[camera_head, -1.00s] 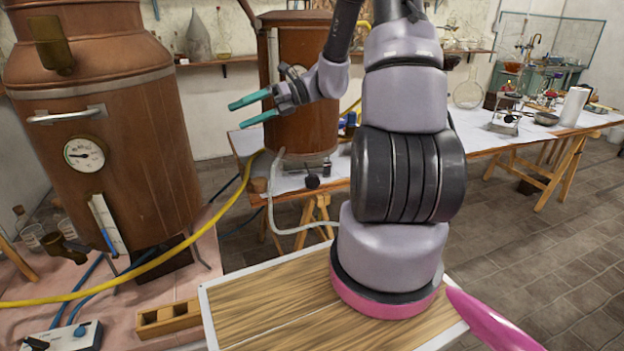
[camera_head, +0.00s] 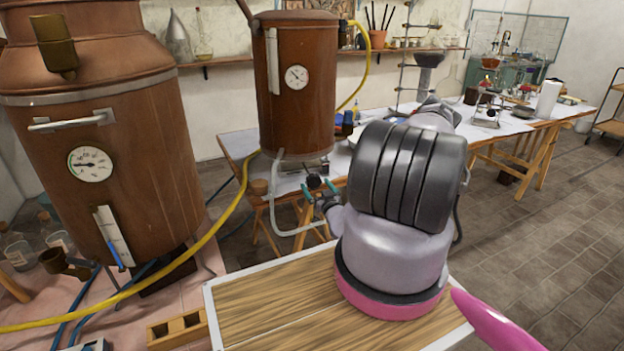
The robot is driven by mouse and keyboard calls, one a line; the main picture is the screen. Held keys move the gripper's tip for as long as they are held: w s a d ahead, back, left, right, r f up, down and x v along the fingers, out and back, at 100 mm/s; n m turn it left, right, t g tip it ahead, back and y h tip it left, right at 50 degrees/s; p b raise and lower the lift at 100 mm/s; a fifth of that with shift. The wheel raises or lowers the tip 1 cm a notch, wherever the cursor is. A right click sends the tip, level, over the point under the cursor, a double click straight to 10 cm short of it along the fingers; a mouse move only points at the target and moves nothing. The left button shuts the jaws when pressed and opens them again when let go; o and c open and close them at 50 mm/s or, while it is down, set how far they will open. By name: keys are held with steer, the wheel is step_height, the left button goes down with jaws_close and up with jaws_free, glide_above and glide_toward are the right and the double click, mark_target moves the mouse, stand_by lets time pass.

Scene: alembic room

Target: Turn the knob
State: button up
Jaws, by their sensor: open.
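A small black round knob (camera_head: 314,182) shows at the front edge of the table, below the middle copper vessel (camera_head: 296,95). My gripper (camera_head: 319,189) is low in front of the table, its teal fingers open and pointing toward the knob. In the picture the knob lies between the two fingertips. I cannot tell whether they touch it or how far apart they are in depth. Part of my gripper and forearm is hidden behind my own arm.
A large copper vessel (camera_head: 100,160) with a dial stands at left. A yellow hose (camera_head: 195,243) crosses in front of it. The long table (camera_head: 500,130) holds glassware; the floor at right is clear.

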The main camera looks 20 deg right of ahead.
mark_target(311, 177)
steer(key=shift+s+d+f+m+g+h, duration=0.2)
steer(key=shift+f+m+h, duration=0.2)
steer(key=shift+f, duration=0.15)
steer(key=shift+s+d+f+m+g+h, duration=0.15)
steer(key=shift+f+m+h, duration=0.15)
steer(key=shift+f+m, duration=0.15)
steer(key=w, duration=0.3)
steer(key=w+d, duration=0.1)
steer(key=w, duration=0.6)
steer(key=shift+w+d, duration=0.25)
steer(key=shift+d, duration=0.05)
steer(key=c, duration=1.3)
steer(key=shift+n, duration=0.25)
